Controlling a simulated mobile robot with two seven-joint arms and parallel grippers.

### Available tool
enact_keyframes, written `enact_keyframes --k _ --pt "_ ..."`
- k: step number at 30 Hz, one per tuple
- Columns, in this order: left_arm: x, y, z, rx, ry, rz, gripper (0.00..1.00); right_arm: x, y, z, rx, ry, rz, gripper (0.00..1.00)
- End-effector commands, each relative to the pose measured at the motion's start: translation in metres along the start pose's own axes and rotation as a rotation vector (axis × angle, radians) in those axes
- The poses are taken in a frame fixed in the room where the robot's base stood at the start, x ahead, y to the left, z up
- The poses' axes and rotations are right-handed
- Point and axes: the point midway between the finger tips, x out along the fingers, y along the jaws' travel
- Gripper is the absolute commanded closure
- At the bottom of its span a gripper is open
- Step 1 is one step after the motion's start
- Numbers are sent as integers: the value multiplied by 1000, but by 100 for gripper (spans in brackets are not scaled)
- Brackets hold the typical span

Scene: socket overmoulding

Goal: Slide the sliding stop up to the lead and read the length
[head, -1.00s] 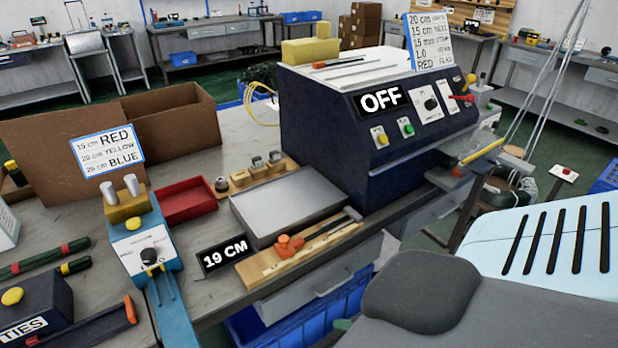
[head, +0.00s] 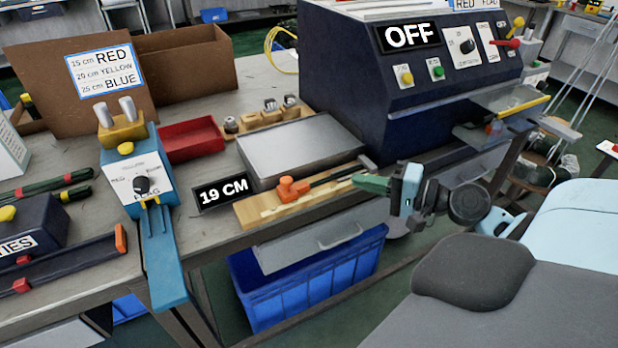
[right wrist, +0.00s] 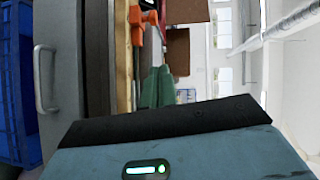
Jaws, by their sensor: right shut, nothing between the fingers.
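The orange sliding stop (head: 292,188) sits on the wooden measuring board (head: 258,210) at the bench's front edge. It also shows in the right wrist view (right wrist: 148,27). A dark lead (head: 338,176) lies along the board to the right of the stop; whether they touch I cannot tell. A black sign reading "19 CM" (head: 222,193) stands at the board's left end. My right gripper (head: 356,181) is shut and empty, its green fingers (right wrist: 157,88) at the board's right end, apart from the stop. My left gripper is not in view.
A grey metal tray (head: 300,150) lies behind the board. The dark machine (head: 350,75) reading "OFF" stands behind right. A blue-and-white flag device (head: 140,180) and red bin (head: 190,140) are to the left. A blue crate (head: 310,285) sits below the bench.

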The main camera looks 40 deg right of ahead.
Motion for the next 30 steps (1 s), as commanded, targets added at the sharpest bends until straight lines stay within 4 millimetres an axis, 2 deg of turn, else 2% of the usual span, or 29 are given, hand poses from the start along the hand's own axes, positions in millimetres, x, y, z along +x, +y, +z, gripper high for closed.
enact_keyframes --k 18,24,30 --pt "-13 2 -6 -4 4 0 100 93 -2 -1 -4 1 -2 100" --pt "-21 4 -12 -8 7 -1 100 111 -2 20 -1 1 -2 100" --pt "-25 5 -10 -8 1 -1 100 118 0 28 -2 1 1 100"
